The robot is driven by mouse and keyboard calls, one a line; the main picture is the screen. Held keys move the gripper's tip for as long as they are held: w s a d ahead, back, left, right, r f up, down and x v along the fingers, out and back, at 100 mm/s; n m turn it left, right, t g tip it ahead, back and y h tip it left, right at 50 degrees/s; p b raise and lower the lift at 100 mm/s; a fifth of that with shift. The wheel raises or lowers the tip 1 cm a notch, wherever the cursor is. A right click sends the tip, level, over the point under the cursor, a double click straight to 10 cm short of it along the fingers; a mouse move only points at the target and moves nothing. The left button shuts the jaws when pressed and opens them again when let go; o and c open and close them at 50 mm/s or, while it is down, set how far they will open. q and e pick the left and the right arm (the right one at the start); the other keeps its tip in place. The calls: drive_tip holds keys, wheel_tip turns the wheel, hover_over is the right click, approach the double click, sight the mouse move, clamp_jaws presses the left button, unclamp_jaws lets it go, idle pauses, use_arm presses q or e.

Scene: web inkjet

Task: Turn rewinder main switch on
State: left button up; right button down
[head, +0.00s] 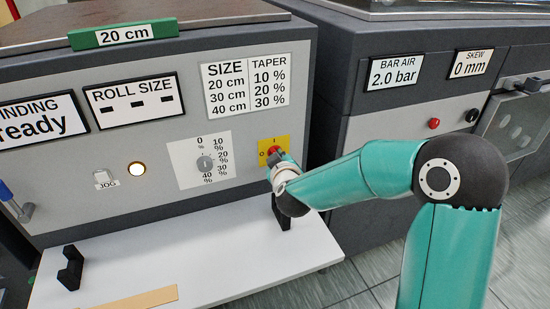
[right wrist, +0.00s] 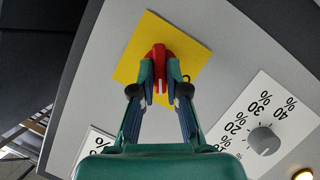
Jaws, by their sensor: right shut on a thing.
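The rewinder main switch is a red rotary knob (right wrist: 159,62) on a yellow plate (right wrist: 185,35) on the machine's grey front. In the head view the yellow plate (head: 285,143) shows an O at its left and an I at its top. My right gripper (head: 277,158) covers much of the knob there. In the right wrist view my right gripper (right wrist: 160,85) is shut on the knob, one finger on each side. A small white mark on the knob points down in that picture; I cannot tell clearly which label it lines up with. My left gripper is not in view.
A grey taper dial (head: 205,162) sits left of the switch, with a lit round lamp (head: 137,169) and a JOG button (head: 104,179) farther left. A white shelf (head: 220,262) with black brackets juts out below. Another machine (head: 400,130) stands at the right.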

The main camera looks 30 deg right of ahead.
drive_tip(key=shift+d+f+m+y+b, duration=0.1)
drive_tip(key=shift+d+m+y+b, duration=0.1)
drive_tip(key=shift+m+y+b, duration=1.7)
drive_tip(key=shift+m+h, duration=0.3)
drive_tip(key=shift+m, duration=0.1)
drive_tip(key=c, duration=1.2)
unclamp_jaws()
drive_tip(key=shift+w, duration=0.1)
drive_tip(key=v, duration=1.2)
drive_tip(key=shift+f, duration=0.15)
